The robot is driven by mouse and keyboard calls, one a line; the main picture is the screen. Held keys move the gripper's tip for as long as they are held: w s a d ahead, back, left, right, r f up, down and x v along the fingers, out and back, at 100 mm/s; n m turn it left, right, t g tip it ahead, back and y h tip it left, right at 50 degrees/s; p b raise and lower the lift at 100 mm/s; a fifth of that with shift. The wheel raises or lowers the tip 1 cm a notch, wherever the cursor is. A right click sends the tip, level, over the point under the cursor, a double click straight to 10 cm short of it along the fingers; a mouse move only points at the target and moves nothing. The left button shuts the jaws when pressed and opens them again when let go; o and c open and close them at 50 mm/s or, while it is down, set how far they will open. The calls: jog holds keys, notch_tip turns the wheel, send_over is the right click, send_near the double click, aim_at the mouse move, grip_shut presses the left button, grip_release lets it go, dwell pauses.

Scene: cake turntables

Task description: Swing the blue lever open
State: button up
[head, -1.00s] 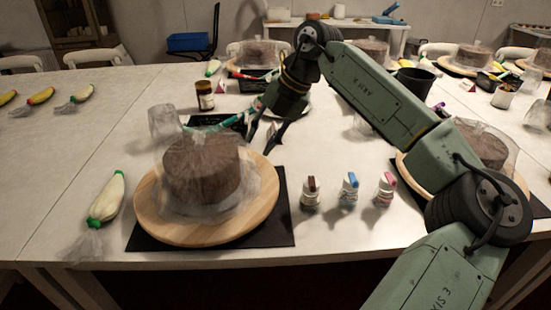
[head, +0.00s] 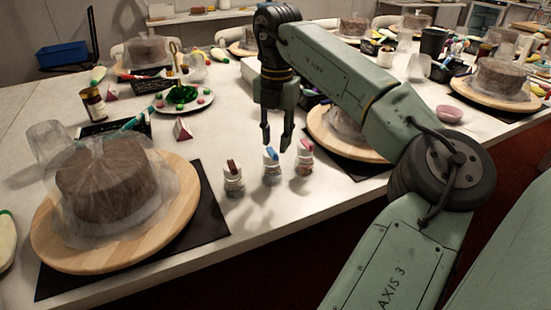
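Three small white bottles with coloured levers on top stand in a row near the table's front edge in the head view. The bottle with the blue lever (head: 271,154) is in the middle. The one with the brown-red lever (head: 232,167) is at its left, and the one with the pink-red lever (head: 306,146) is at its right. My gripper (head: 276,146) points down right over the blue-lever bottle, with its two fingers apart. The fingertips are close to the blue lever; I cannot tell whether they touch it.
A wooden turntable (head: 180,222) with a plastic-wrapped brown cake stands at the left on a black mat (head: 212,222). Another turntable (head: 318,126) is behind my arm at the right. A plate of green and pink pieces (head: 160,101) lies behind. The table in front of the bottles is clear.

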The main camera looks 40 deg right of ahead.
aim_at(272, 151)
notch_tip(272, 151, down, 3)
jog(key=shift+f+b, duration=0.15)
jog(key=shift+b, duration=0.55)
grip_shut()
